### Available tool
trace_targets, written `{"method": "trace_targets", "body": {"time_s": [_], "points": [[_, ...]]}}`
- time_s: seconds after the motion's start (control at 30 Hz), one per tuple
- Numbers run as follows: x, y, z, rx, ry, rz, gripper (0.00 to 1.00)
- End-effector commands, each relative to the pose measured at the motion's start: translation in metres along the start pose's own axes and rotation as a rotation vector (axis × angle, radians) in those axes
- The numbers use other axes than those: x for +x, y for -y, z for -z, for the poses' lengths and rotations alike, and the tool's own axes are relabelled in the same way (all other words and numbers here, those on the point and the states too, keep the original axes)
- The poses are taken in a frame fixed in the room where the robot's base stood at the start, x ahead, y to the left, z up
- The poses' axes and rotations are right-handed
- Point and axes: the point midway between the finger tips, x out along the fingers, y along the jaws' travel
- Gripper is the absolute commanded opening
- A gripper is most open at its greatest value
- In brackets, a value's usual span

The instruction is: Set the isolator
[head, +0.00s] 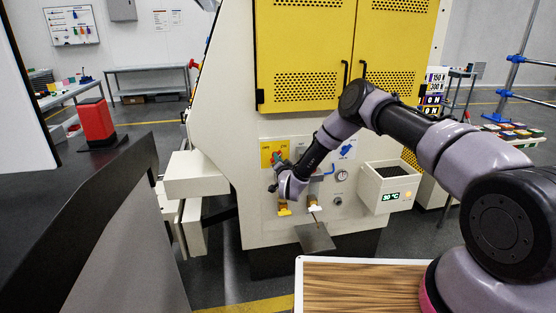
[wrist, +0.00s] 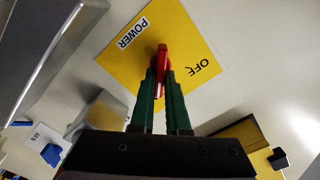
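The isolator is a yellow plate (wrist: 185,30) with a red handle (wrist: 162,58), a POWER label and an OFF label. In the wrist view the handle runs roughly up and down the picture, with OFF to its right and POWER to its upper left. My gripper (wrist: 161,75) has its two green fingers on either side of the handle, closed against it. Part of the handle is hidden between the fingers. In the head view the yellow plate (head: 266,150) is on the machine's front panel, and my gripper (head: 277,160) covers part of it.
A blue handle (head: 348,151) and a gauge (head: 342,177) are on the panel to the right. A bin with a temperature display (head: 391,196) juts out there. Yellow parts (head: 284,210) sit below. A wooden-topped table (head: 350,290) is in front.

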Motion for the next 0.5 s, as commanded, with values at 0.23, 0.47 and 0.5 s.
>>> {"method": "trace_targets", "body": {"time_s": [0.23,0.47,0.5], "points": [[-0.0002,-0.0001,0.0000,-0.013,0.000,0.000,0.00],[-0.0002,0.0002,0.0001,-0.101,0.000,0.000,0.00],[-0.0002,0.0005,0.0000,-0.127,0.000,0.000,0.00]]}}
